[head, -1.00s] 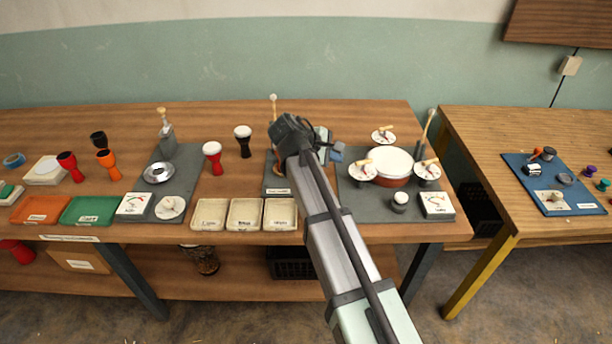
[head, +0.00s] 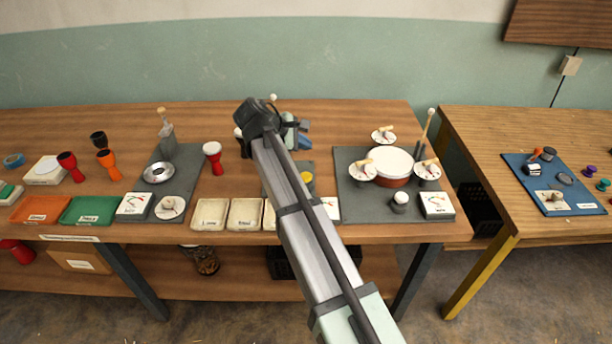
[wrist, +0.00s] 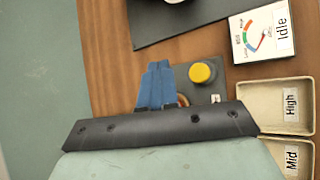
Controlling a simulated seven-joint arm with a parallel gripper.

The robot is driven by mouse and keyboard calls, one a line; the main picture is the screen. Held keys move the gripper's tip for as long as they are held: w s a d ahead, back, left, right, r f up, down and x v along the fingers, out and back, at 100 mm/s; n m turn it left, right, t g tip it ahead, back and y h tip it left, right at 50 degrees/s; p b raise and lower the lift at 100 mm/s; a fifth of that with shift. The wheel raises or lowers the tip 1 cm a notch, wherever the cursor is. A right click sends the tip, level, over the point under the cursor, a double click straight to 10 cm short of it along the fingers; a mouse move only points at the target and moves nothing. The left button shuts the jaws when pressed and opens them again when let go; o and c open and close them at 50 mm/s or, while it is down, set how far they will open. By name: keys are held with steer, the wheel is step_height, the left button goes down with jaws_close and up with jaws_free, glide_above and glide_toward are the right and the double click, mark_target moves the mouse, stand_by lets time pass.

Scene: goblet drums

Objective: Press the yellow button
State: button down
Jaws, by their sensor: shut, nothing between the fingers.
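The yellow button (head: 307,178) shows just right of my forearm in the head view, on a grey board on the wooden bench. In the wrist view the yellow button (wrist: 201,73) is a round cap on a dark base, right of my gripper (wrist: 157,68). My gripper's blue fingers are together, with nothing between them. In the head view my gripper (head: 305,128) is behind the button, towards the wall, apart from it. My arm hides part of the button's board.
A meter (wrist: 263,33) reading "Idle" and trays marked High (wrist: 272,97) and Mid (wrist: 285,151) lie near the button in the wrist view. A red drum (head: 391,181) stands on the board to the right. Goblet drums such as the red one (head: 212,160) stand left.

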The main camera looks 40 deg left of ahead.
mark_target(309, 175)
steer(key=shift+f, duration=4.2)
steer(key=shift+f, duration=0.15)
steer(key=shift+f, duration=0.25)
steer(key=shift+f, duration=1)
steer(key=shift+r, duration=0.1)
stand_by(0.4)
steer(key=shift+r, duration=1.35)
steer(key=shift+r, duration=2.5)
